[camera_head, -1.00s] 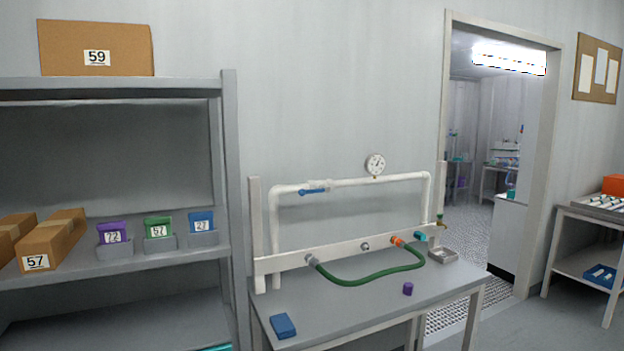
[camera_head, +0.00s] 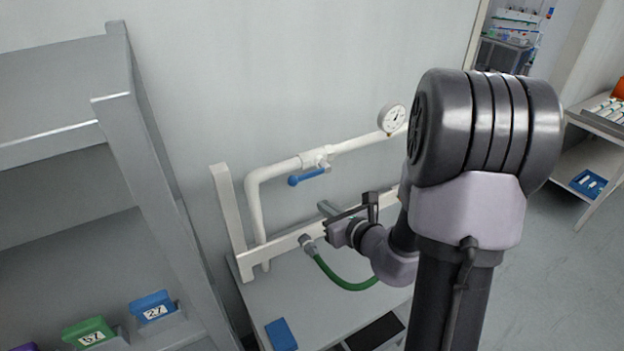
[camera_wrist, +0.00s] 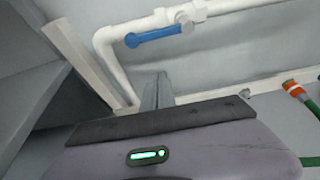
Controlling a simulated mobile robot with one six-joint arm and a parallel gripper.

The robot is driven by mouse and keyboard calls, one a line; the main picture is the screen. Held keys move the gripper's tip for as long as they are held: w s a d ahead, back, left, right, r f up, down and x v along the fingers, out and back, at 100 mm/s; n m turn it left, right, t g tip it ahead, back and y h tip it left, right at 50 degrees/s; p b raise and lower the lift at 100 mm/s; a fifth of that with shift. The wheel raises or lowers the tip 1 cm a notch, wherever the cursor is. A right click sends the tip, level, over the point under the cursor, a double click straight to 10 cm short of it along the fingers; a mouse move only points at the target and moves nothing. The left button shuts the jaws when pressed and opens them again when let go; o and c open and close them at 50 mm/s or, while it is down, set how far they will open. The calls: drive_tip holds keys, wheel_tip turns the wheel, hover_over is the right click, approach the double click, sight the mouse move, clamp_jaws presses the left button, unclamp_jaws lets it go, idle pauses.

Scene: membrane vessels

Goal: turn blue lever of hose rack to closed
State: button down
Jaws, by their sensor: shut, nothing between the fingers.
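The blue lever (camera_head: 307,177) sits on a white valve (camera_head: 316,157) in the upper white pipe of the hose rack (camera_head: 272,172). The lever lies roughly along the pipe, its free end pointing left. My gripper (camera_head: 328,208) is shut and empty, below and a little right of the lever, in front of the rack and apart from the lever. In the wrist view its fingers (camera_wrist: 157,92) point up toward the pipe.
A pressure gauge (camera_head: 392,118) stands on the pipe to the right. A green hose (camera_head: 340,279) hangs from the lower rail, partly hidden by my arm. A grey shelf (camera_head: 150,170) stands close on the left. A blue box (camera_head: 281,334) lies on the table.

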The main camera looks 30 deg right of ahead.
sight(310, 175)
drive_tip(key=w+r+p, duration=0.1)
drive_tip(key=w, duration=0.7)
drive_tip(key=shift+a, duration=0.25)
drive_tip(key=shift+r, duration=0.1)
drive_tip(key=shift+s+r+p, duration=0.1)
drive_tip(key=shift+p, duration=0.25)
